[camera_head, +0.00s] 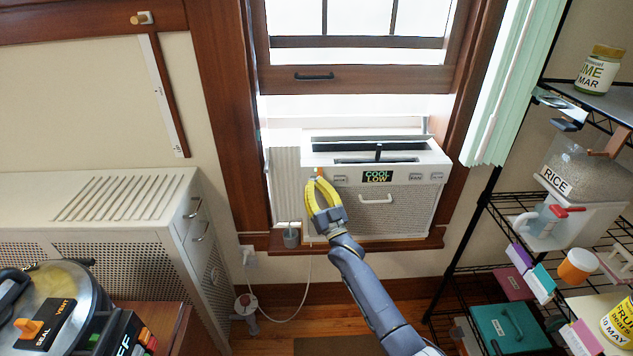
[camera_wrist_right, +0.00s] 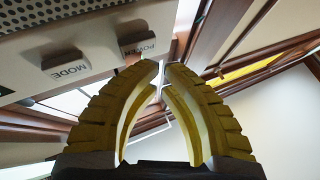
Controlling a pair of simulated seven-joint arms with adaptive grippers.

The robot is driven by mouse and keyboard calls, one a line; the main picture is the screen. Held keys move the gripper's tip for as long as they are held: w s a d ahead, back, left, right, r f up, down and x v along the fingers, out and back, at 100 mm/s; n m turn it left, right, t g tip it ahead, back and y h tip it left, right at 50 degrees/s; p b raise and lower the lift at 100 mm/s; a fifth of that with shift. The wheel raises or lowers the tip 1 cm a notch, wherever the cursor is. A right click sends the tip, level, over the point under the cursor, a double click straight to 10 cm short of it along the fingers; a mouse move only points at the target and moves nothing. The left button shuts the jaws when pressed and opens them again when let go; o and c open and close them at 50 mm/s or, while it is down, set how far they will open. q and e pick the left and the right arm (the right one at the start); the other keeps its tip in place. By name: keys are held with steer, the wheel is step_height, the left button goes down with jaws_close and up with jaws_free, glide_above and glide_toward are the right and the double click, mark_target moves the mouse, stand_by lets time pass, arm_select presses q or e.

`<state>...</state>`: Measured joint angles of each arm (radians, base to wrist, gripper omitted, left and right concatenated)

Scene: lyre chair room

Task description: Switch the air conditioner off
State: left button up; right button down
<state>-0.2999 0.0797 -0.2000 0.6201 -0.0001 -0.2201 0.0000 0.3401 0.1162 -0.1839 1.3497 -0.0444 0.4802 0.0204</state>
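Several buttons flank the display. My right gripper (camera_head: 315,181), with yellow fingers, is at the unit's upper left front, left of the display. In the right wrist view its fingertips (camera_wrist_right: 163,66) are almost together with nothing seen between them. The POWER button (camera_wrist_right: 138,46) shows just beyond the left fingertip, and the MODE button (camera_wrist_right: 66,68) is farther left. Whether a fingertip touches the POWER button cannot be told. My left gripper is not in view.
The raised window sash (camera_head: 350,80) is above the unit. A wire shelf (camera_head: 487,205) with jars and boxes is at right. A perforated cabinet (camera_head: 130,268) and a cooker (camera_head: 60,300) are at left.

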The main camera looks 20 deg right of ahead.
steer(key=shift+w+d, duration=0.2)
steer(key=shift+w, duration=0.65)
stand_by(1.2)
steer(key=shift+s, duration=0.2)
stand_by(0.3)
steer(key=shift+s+a, duration=0.2)
steer(key=shift+s, duration=0.5)
steer(key=shift+s+a, duration=0.2)
steer(key=shift+s, duration=0.6)
steer(key=shift+s+a, duration=0.2)
steer(key=shift+s, duration=0.6)
steer(key=shift+s+a, duration=0.2)
steer(key=shift+s, duration=0.6)
